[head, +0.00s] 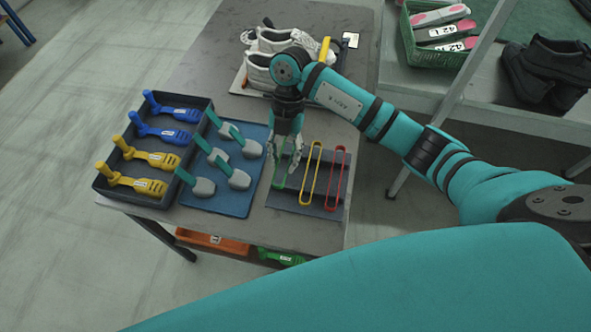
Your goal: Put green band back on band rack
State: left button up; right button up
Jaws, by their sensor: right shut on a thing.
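The green band (280,182) is at the left end of the dark band rack (318,211), with its lower loop showing below my right gripper (284,162). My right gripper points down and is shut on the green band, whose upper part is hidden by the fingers. I cannot tell whether the band touches the rack. A yellow band (305,187) and a red band (329,192) lie on the rack to the right, roughly parallel. My left gripper is not in view.
A blue mat (218,203) with several teal-and-grey tools lies left of the rack. Further left is a black tray (107,190) of blue and yellow tools. White shoes (262,68) stand behind my gripper. A green crate (437,53) is at the back right.

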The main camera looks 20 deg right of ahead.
notch_tip(320, 180, down, 7)
jog(key=shift+p, duration=0.3)
jog(key=o, duration=0.8)
jog(key=shift+b+v, duration=1.2)
jog(key=shift+v, duration=4.85)
